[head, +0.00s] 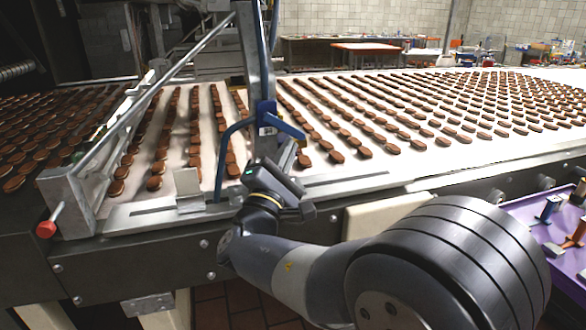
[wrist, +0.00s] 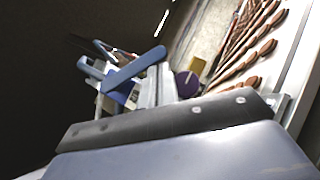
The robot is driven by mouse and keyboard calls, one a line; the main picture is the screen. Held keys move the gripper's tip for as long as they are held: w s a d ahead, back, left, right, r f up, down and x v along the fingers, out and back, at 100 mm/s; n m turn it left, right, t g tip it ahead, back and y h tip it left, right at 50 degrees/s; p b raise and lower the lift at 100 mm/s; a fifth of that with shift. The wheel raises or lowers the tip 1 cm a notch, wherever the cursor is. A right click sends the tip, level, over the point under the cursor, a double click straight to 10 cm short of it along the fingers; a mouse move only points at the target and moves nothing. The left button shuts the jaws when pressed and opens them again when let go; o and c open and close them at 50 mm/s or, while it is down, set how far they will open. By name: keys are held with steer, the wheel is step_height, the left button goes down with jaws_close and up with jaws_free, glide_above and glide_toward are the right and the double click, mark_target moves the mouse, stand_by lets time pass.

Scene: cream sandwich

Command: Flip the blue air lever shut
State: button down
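The blue air lever (head: 284,125) juts to the right and slightly down from a blue valve body (head: 265,110) on a grey upright post. In the wrist view the lever (wrist: 135,68) is a flat blue bar slanting up to the right. My gripper (head: 286,152) is just below the lever in the head view. In the wrist view my gripper's pale fingers (wrist: 158,84) lie close together beside the lever, with nothing seen between them. I cannot tell whether they touch the lever.
A conveyor (head: 350,181) with rows of brown sandwich biscuits lies behind my arm. A blue hose (head: 219,165) curves down left of the post. A red knob (head: 46,229) is at the front left. A purple tray (head: 560,245) with small tools is at the right.

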steer(key=shift+w+d+r+b, duration=0.2)
steer(key=shift+d+r+b, duration=0.15)
steer(key=shift+d+b, duration=0.3)
steer(key=shift+w+d+r+b, duration=0.15)
steer(key=shift+d+r+b, duration=0.15)
steer(key=shift+d+b, duration=0.25)
steer(key=shift+w+d+r+b, duration=0.15)
steer(key=shift+d+r+b, duration=0.25)
steer(key=shift+r+b, duration=0.3)
steer(key=shift+r, duration=0.1)
steer(key=b, duration=0.5)
glide_toward(304, 137)
steer(key=d+f, duration=0.4)
steer(key=f, duration=0.2)
steer(key=shift+d, duration=0.4)
steer(key=shift+r, duration=0.1)
